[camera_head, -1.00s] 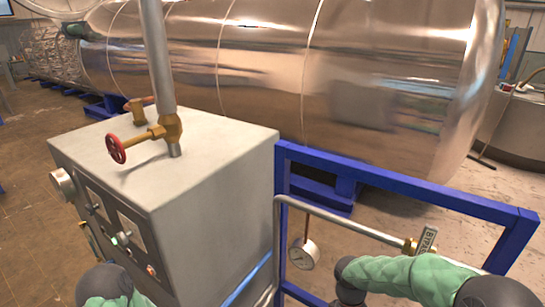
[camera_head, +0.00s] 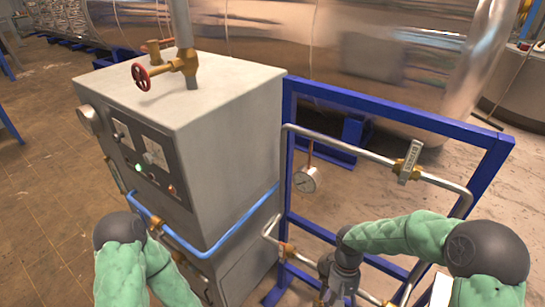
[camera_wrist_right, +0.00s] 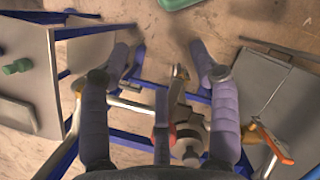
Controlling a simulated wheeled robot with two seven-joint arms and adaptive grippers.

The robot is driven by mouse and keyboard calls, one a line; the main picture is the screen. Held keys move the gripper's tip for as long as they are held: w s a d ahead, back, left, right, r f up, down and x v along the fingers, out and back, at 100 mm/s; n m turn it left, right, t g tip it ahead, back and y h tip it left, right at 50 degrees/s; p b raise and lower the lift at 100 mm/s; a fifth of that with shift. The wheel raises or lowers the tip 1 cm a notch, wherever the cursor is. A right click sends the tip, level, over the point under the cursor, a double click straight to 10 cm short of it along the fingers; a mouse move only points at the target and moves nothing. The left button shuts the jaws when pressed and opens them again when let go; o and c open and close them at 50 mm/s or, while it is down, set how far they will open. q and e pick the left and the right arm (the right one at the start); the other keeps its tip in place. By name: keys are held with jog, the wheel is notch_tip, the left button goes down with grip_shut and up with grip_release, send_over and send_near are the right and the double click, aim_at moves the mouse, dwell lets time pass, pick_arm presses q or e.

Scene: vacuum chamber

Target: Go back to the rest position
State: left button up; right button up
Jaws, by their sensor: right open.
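My right arm, in a green sleeve with dark joints, reaches in from the lower right in the head view. Its wrist (camera_head: 343,272) points down in front of the blue frame and its pipes. In the right wrist view my right gripper (camera_wrist_right: 160,58) has its two purple fingers spread wide. A grey valve body (camera_wrist_right: 190,135) with a red part shows between and beyond the fingers; I cannot tell how far off it is. My left arm (camera_head: 125,250) shows at the lower left, bent down; its gripper is out of view.
A grey control cabinet (camera_head: 220,130) with a red handwheel (camera_head: 141,76) on top stands between my arms. The blue frame (camera_head: 400,112) carries a gauge (camera_head: 306,180) and a bypass valve handle (camera_head: 411,162). A large metal tank (camera_head: 400,60) lies behind. Open floor (camera_head: 40,210) is at left.

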jog(key=s+a+f+m+t+y+b, duration=0.1)
jog(key=s+a+f+b, duration=0.1)
jog(key=f, duration=0.8)
jog(key=s+a+f+m+t+y+b, duration=0.1)
jog(key=s+a+f+m+t+b, duration=0.1)
jog(key=f+b, duration=0.4)
jog(key=s+a+f+m+t+y+b, duration=0.1)
jog(key=s+a+f+b, duration=0.3)
jog(key=f, duration=1.1)
jog(key=shift+s+a+y+b, duration=0.2)
jog(key=shift+a+y+b, duration=0.1)
jog(key=shift+a, duration=0.4)
